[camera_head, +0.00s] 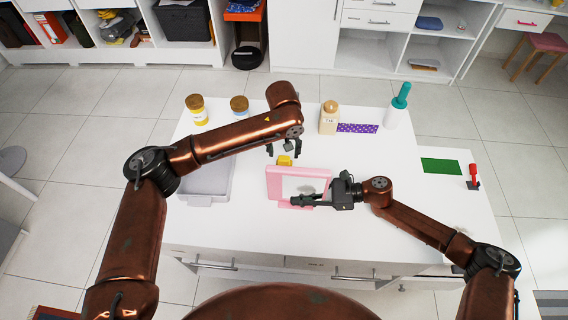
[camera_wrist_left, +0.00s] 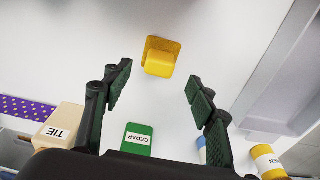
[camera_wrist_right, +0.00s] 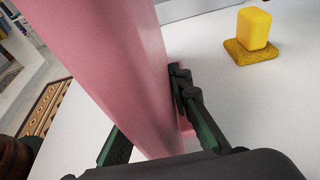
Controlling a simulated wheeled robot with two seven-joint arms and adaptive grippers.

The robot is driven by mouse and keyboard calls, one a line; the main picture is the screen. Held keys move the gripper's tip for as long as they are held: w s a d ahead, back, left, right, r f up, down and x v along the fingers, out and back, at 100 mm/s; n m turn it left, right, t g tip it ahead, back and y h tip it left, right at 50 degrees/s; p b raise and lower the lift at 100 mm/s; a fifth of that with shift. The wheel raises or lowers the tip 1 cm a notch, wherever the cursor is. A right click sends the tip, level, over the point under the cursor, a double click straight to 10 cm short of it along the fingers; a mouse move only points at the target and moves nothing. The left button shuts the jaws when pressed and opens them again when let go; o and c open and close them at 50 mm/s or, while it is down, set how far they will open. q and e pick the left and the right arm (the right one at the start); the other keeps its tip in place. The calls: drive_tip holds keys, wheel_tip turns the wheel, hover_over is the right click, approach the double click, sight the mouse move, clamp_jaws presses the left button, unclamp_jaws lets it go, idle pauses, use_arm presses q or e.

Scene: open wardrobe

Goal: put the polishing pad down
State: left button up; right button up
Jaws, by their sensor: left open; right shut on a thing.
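The polishing pad (camera_head: 285,161) is a yellow block on a rough yellow base. It sits upright on the white tabletop behind the pink frame, and the right wrist view shows its block and base (camera_wrist_right: 253,38) clear of any finger. My left gripper (camera_head: 284,151) is open just by it. In the left wrist view the pad (camera_wrist_left: 161,57) shows ahead of the spread fingertips, untouched. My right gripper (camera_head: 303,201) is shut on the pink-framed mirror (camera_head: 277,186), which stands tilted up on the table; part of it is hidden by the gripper.
A grey tray (camera_head: 205,187) lies left of the mirror. Jars (camera_head: 197,109), a tan bottle (camera_head: 328,118), a purple dotted strip (camera_head: 358,128) and a teal-topped bottle (camera_head: 398,106) line the back. A green mat (camera_head: 440,166) lies right. The front right tabletop is clear.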

sight(284, 158)
use_arm(q)
drive_tip(key=f, duration=0.2)
drive_tip(key=w+f, duration=0.1)
drive_tip(key=f, duration=0.1)
drive_tip(key=shift+f, duration=0.4)
drive_tip(key=shift+c, duration=0.4)
drive_tip(key=c, duration=1.2)
drive_tip(key=shift+o, duration=0.2)
wheel_tip(284, 158, up, 10)
